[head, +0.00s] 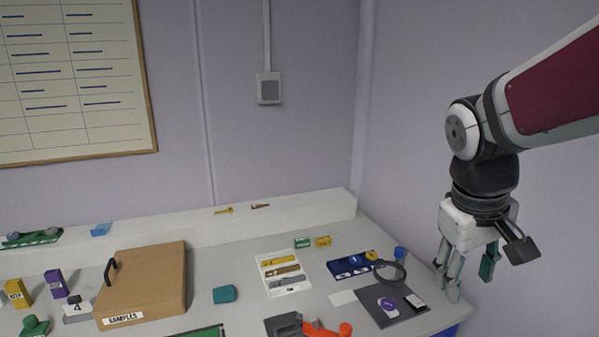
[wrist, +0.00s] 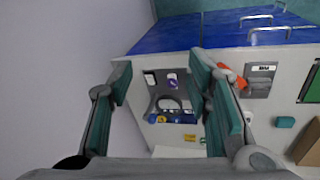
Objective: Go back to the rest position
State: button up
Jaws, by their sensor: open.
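My gripper (head: 466,266) is open and empty at the right of the head view. It hangs with its fingers pointing down, by the right end of the bench and near the right wall. In the wrist view its two teal-padded fingers (wrist: 158,108) are spread wide apart with nothing between them. Part of the bench top shows beyond and between the fingers. My arm comes in from the upper right of the head view.
The white bench (head: 245,262) holds a brown examples box (head: 150,285), a white card (head: 283,274), a blue tray (head: 345,267), a magnifier (head: 390,273), a dark mat (head: 378,314) and an orange-handled tool (head: 325,329). Blue drawers (wrist: 225,30) stand below the bench's front.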

jog(key=s+a+r+m+t+y, duration=0.1)
jog(key=s+a, duration=0.5)
jog(key=s, duration=0.6)
jog(key=shift+r+m+t+y, duration=0.45)
jog(key=shift+t+y, duration=0.35)
jog(key=shift+t, duration=0.5)
